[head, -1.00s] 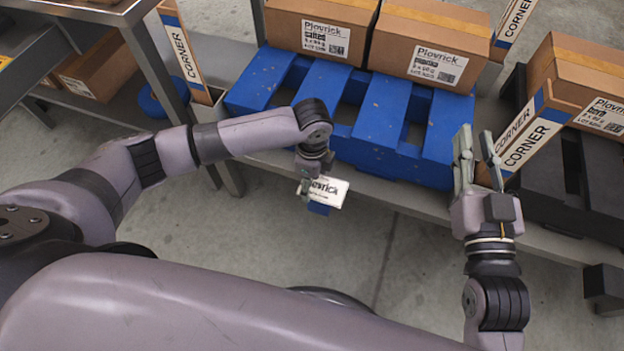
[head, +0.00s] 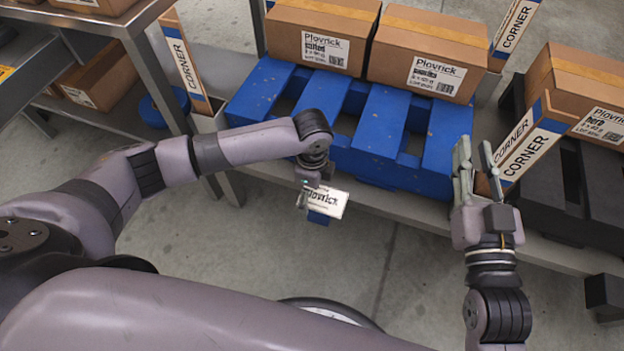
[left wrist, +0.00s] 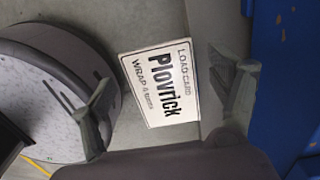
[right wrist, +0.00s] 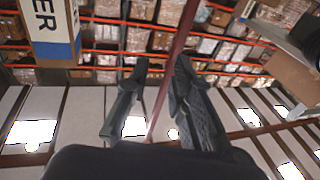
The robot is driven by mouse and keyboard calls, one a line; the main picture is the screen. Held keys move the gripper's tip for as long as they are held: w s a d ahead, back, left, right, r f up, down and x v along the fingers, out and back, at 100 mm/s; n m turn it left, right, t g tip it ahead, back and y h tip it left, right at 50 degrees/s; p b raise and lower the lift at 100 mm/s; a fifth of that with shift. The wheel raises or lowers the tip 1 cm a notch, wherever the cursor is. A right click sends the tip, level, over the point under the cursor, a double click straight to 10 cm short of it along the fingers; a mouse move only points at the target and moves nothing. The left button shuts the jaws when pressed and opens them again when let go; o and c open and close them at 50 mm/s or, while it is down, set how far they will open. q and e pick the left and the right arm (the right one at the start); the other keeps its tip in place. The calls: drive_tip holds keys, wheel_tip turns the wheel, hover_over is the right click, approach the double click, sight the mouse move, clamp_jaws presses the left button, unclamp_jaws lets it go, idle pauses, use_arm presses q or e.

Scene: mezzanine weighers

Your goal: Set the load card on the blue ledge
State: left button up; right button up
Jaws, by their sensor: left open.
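The load card (head: 327,201) is a white card with black "Plovrick" print, just in front of the rack in the head view. It also fills the middle of the left wrist view (left wrist: 160,84). My right gripper (head: 477,172) is open and empty, pointing up beside the pallet's right end.
A blue pallet (head: 382,132) with cartons (head: 322,38) stands on the grey rack shelf behind the card. Corner boards (head: 533,150) stand by the right gripper, near a black pallet (head: 560,195). A steel table (head: 135,18) stands at left. The floor before the rack is clear.

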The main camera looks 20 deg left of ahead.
sight(312, 195)
use_arm(q)
wheel_tip(312, 195, up, 6)
drive_tip(key=shift+f+p, duration=0.15)
drive_tip(key=shift+p, duration=1.1)
wheel_tip(312, 195, up, 6)
drive_tip(key=p, duration=0.2)
drive_tip(key=s+d+n+t+h, duration=0.3)
drive_tip(key=s+d+n+h, duration=0.25)
drive_tip(key=s+d, duration=0.3)
drive_tip(key=s+a+n+t+y, duration=0.1)
drive_tip(key=s+a+n+y, duration=0.1)
drive_tip(key=a+n, duration=0.3)
drive_tip(key=s+a+n+t+y, duration=0.1)
drive_tip(key=s+a+n, duration=0.3)
drive_tip(key=a, duration=0.5)
drive_tip(key=shift+s+a+f+n+t+y, duration=0.15)
drive_tip(key=shift+a+f+n+t+y, duration=0.2)
drive_tip(key=shift+n+y, duration=0.55)
use_arm(e)
drive_tip(key=s+d+f+g+h, duration=0.2)
drive_tip(key=s+d+f+g, duration=0.1)
drive_tip(key=s+f+g, duration=0.3)
drive_tip(key=s+d+f+g+h, duration=0.1)
drive_tip(key=s+d+f+g, duration=0.1)
drive_tip(key=s+f+g, duration=0.4)
wheel_tip(312, 195, down, 5)
drive_tip(key=shift+s+d+f+m+g+h, duration=0.2)
drive_tip(key=shift+s+d+m+g+h, duration=0.2)
drive_tip(key=shift+g, duration=0.1)
